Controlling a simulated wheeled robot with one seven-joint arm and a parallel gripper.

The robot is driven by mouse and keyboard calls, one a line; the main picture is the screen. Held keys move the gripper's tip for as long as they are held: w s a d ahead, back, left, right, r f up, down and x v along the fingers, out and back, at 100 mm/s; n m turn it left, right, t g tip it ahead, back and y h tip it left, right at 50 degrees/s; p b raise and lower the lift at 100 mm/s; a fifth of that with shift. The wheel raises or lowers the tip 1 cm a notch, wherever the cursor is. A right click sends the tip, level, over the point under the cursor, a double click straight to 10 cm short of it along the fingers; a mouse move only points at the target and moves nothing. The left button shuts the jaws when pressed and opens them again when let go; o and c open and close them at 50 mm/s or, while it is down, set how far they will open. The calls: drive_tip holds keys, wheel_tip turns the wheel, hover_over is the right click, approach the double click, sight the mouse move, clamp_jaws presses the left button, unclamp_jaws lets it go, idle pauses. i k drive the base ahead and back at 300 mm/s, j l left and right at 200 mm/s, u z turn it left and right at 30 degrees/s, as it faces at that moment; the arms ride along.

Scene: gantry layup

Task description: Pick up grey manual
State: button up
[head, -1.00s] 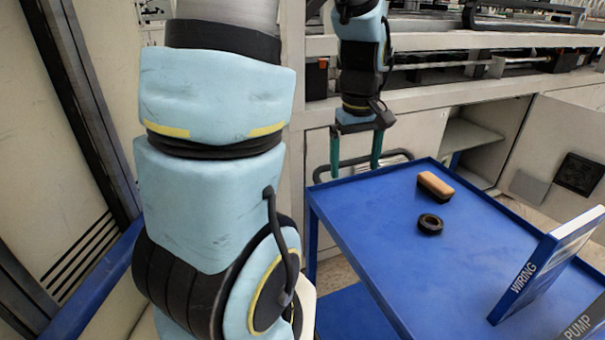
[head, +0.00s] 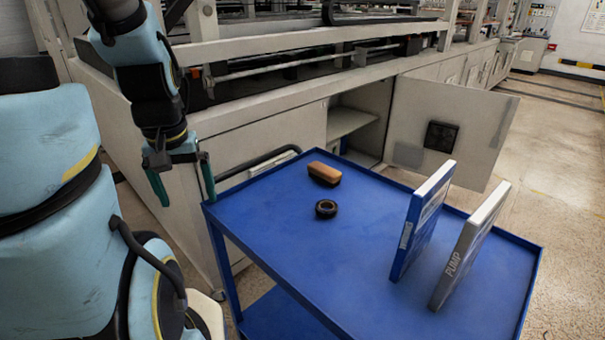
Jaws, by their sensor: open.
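The grey manual (head: 466,250), with PUMP on its spine, stands upright on the blue cart top (head: 290,262) toward its right end. A blue manual (head: 421,222), with WIRING on its spine, stands upright just left of it, with a gap between them. My gripper (head: 183,184) points down with its two green fingers apart.
A brown brush-like block (head: 324,174) and a small black ring (head: 326,208) lie on the cart's far left part. A grey machine with an open cabinet door (head: 446,126) stands behind the cart. The cart's near left surface is clear.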

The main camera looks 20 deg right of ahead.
sight(474, 233)
drive_tip(key=k+j+u, duration=0.15)
drive_tip(key=k, duration=0.3)
drive_tip(key=k+j+u, duration=0.15)
drive_tip(key=k, duration=0.3)
drive_tip(key=k+j+u, duration=0.2)
drive_tip(key=l, duration=0.3)
drive_tip(key=k+l, duration=0.15)
drive_tip(key=l, duration=0.15)
